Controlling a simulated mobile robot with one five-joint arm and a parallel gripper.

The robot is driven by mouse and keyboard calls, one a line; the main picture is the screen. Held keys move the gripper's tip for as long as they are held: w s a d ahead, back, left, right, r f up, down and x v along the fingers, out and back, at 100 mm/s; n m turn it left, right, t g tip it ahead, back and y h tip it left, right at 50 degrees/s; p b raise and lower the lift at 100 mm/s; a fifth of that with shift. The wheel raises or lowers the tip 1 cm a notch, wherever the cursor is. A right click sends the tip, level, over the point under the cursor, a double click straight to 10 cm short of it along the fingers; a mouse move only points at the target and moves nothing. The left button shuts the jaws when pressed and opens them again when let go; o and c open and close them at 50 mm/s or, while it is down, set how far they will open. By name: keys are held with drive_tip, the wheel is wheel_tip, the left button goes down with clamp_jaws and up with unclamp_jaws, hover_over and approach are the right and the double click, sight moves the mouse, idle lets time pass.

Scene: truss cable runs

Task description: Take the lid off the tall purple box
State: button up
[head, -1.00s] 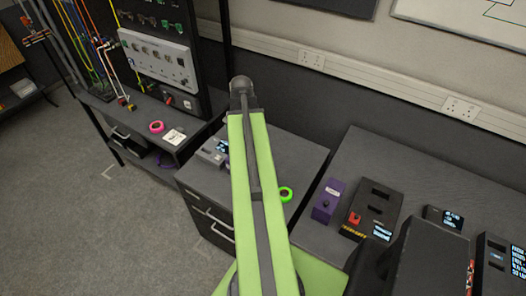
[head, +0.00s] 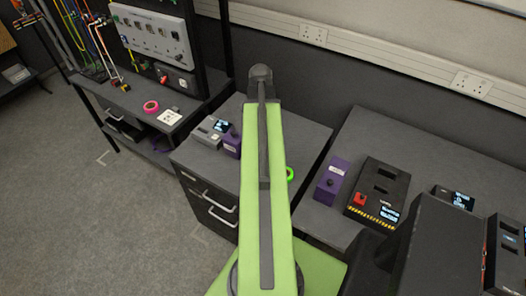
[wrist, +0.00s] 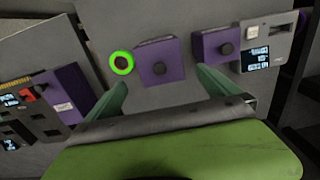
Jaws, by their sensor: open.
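Three purple boxes show in the wrist view. One with a dark round knob (wrist: 158,62) lies in the middle, just beyond my fingertips. A second with a knob (wrist: 210,46) is right of it, beside a grey device; it also shows in the head view left of my arm (head: 232,144). A third, with a pale label (wrist: 68,92), is at left; in the head view it stands on the right-hand table (head: 332,181). I cannot tell which is the tall one. My gripper (wrist: 160,88) is open and empty, its two green fingers apart. My arm hides the middle box in the head view.
A green tape ring (wrist: 121,63) lies beside the middle box. The grey device with a screen (head: 209,131) stands near the drawer unit's left edge. A black box with a red part (head: 377,193) stands right of the third box. A gap separates the two tables.

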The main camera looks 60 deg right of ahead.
wheel_tip(320, 180, down, 7)
drive_tip(key=b, duration=0.5)
drive_tip(key=shift+b, duration=0.4)
drive_tip(key=shift+r, duration=0.2)
drive_tip(key=shift+c, duration=0.4)
drive_tip(key=c, duration=1.1)
wheel_tip(320, 180, up, 5)
drive_tip(key=p, duration=0.5)
drive_tip(key=shift+f, duration=0.2)
drive_tip(key=s+d+r+p, duration=0.6)
drive_tip(key=s+d, duration=0.1)
drive_tip(key=s, duration=0.2)
drive_tip(key=shift+r, duration=0.2)
